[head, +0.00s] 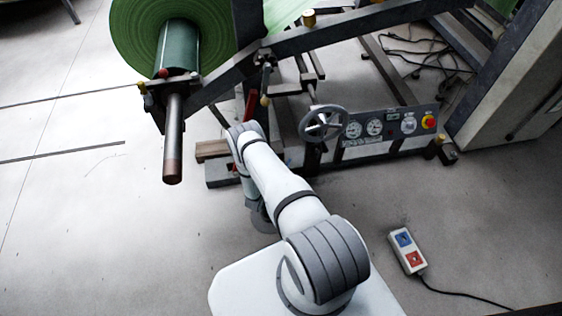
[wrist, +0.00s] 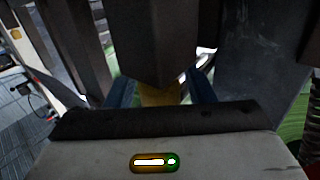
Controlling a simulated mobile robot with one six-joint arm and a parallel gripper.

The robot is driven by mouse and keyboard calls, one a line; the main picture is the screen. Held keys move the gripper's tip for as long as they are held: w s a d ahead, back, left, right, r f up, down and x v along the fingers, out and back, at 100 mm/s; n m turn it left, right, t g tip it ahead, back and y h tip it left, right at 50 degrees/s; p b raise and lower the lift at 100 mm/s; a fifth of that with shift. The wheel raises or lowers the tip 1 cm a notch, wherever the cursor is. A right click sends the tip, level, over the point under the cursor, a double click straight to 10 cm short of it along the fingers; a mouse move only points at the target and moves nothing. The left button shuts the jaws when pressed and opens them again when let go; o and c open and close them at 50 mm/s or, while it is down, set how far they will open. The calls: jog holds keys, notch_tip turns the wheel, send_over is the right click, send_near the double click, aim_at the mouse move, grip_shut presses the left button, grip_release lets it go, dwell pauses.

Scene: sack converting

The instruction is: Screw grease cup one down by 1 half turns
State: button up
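In the wrist view a brass-yellow grease cup (wrist: 160,94) shows between the two blue fingers of my gripper (wrist: 161,92), below the end of a dark metal bar. The fingers flank the cup left and right. Its lower part is hidden behind my gripper body, and I cannot tell whether the fingers touch it. I cannot read which number this cup has. In the head view my arm reaches to the machine's lower frame, and my gripper cannot be made out there.
A handwheel (head: 323,124) and a gauge panel (head: 390,127) with a red button are right of my arm. A green roll (head: 150,35) on a shaft is at upper left. A pendant (head: 408,250) with a cable lies on the floor at right. Open floor is at left.

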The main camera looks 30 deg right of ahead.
jog(key=shift+o, duration=0.2)
jog(key=shift+a, duration=0.1)
jog(key=p+v, duration=0.2)
jog(key=v, duration=0.5)
jog(key=shift+s+a, duration=0.25)
jog(key=w+d+m+g+h+b, duration=0.1)
jog(key=d+g+b, duration=0.1)
jog(key=b, duration=0.1)
jog(key=w+d+m+g+h+b, duration=0.1)
jog(key=d+m+g+b, duration=0.1)
jog(key=g+b, duration=0.1)
jog(key=w+d+m+g+h+b, duration=0.1)
jog(key=w+d+m+g+b, duration=0.1)
jog(key=b, duration=0.1)
jog(key=shift+d+r+b, duration=0.35)
jog(key=shift+d+b, duration=0.05)
jog(key=shift+c, duration=0.3)
